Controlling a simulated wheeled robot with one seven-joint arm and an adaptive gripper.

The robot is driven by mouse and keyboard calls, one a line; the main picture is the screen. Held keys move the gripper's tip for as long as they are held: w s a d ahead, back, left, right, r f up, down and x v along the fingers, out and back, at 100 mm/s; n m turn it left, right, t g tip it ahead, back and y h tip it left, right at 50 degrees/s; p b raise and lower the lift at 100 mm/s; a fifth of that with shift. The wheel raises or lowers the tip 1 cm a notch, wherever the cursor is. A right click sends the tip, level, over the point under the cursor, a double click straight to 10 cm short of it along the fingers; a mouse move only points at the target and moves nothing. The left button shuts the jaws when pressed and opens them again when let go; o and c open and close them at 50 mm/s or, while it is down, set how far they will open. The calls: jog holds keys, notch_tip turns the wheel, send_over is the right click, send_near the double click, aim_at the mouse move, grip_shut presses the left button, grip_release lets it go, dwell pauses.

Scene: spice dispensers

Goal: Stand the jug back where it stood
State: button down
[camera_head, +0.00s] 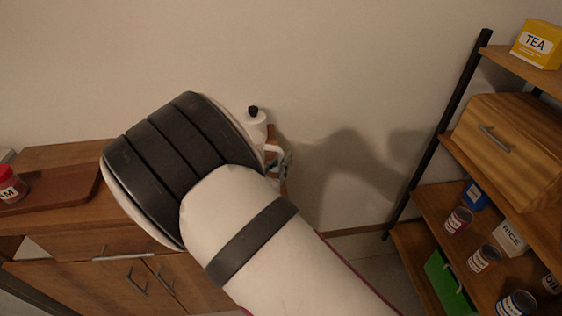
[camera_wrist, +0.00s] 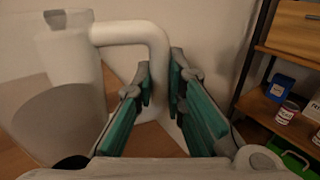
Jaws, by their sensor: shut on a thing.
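The white jug (camera_head: 257,128) with a black top shows in the head view behind my arm, by the right end of the wooden cabinet. Most of its body is hidden by my arm. In the wrist view the jug (camera_wrist: 84,62) is on the left, and its curved handle (camera_wrist: 135,33) reaches right and down between my fingers. My gripper (camera_wrist: 162,78) is shut on the handle; in the head view only a bit of the gripper (camera_head: 284,164) shows. I cannot tell whether the jug's base touches the cabinet top.
The wooden cabinet (camera_head: 60,154) bears a brown tray (camera_head: 80,185) and a red-lidded jar (camera_head: 10,185) at left. A shelf rack (camera_head: 420,195) with cans and boxes stands at right. A grey rounded shape (camera_wrist: 58,125) fills the wrist view's lower left. Plain wall lies behind.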

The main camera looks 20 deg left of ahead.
jog(key=shift+f, duration=0.2)
jog(key=c, duration=1.6)
grip_release()
jog(key=shift+c, duration=0.2)
